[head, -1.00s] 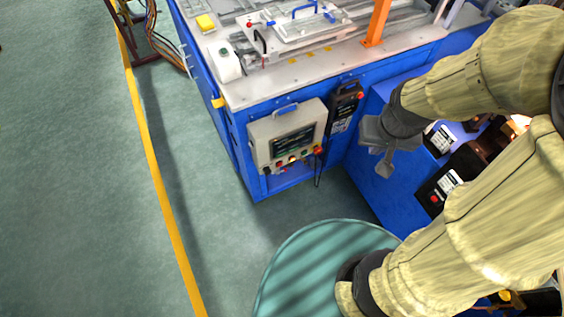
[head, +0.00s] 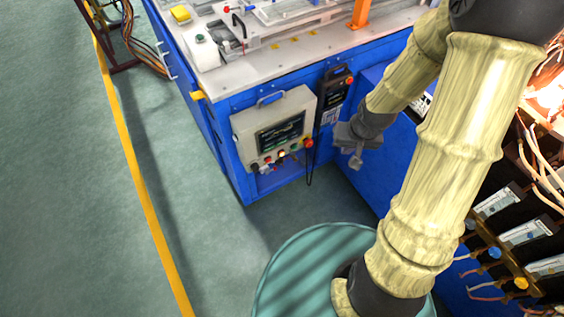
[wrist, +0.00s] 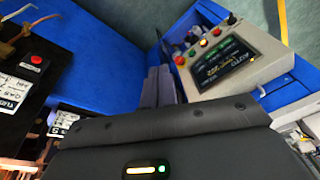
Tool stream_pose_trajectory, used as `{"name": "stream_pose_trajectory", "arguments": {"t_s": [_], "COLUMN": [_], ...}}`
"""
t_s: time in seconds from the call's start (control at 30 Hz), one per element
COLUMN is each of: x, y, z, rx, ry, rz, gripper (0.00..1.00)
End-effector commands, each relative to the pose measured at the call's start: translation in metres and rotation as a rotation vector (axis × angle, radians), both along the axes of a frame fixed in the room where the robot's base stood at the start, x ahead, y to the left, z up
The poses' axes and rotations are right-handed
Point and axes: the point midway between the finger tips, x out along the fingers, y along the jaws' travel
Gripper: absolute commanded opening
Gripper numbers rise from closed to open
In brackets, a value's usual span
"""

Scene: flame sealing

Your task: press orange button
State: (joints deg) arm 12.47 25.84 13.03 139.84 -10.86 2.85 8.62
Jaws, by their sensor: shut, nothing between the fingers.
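The control box (head: 272,128) is pale with a dark screen, on the front of the blue machine. A row of small coloured buttons runs along its lower edge. The one nearest to orange is a yellow-orange button (head: 282,154) mid-row; it also shows in the wrist view (wrist: 203,43), between a green and a red button. A larger red knob (head: 308,142) sits at the row's right end. My gripper (head: 354,160) is shut and empty, right of the box and apart from it. In the wrist view its fingers (wrist: 161,86) lie left of the box.
A black box with a red button (head: 349,81) hangs right of the control box. The blue cabinet (head: 345,184) stands close beside my gripper. Black devices with wires (head: 518,232) are at the right. A cable hangs below the red knob. Floor (head: 225,255) in front is clear.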

Motion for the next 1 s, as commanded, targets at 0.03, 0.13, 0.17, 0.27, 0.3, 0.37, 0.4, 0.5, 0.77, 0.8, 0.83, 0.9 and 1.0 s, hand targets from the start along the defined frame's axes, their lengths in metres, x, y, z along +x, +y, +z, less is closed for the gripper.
{"name": "stream_pose_trajectory", "arguments": {"t_s": [0.03, 0.13, 0.17, 0.27, 0.3, 0.37, 0.4, 0.5, 0.77, 0.8, 0.83, 0.9, 1.0], "x": [0.005, 0.015, 0.018, 0.026, 0.030, 0.034, 0.037, 0.044, 0.065, 0.067, 0.068, 0.069, 0.070], "y": [0.003, 0.013, 0.017, 0.030, 0.035, 0.044, 0.051, 0.067, 0.100, 0.103, 0.104, 0.105, 0.106], "z": [-0.041, -0.091, -0.105, -0.153, -0.171, -0.198, -0.215, -0.255, -0.321, -0.323, -0.325, -0.325, -0.323], "rx": [0.031, 0.098, 0.121, 0.205, 0.241, 0.300, 0.341, 0.448, 0.700, 0.721, 0.733, 0.748, 0.751], "ry": [0.009, 0.005, 0.003, -0.003, -0.009, -0.015, -0.022, -0.038, -0.095, -0.102, -0.106, -0.110, -0.112], "rz": [-0.005, -0.012, -0.016, -0.036, -0.046, -0.065, -0.079, -0.123, -0.254, -0.266, -0.272, -0.282, -0.284], "gripper": [0.00, 0.00, 0.00, 0.00, 0.00, 0.00, 0.00, 0.00, 0.00, 0.00, 0.00, 0.00, 0.00]}}
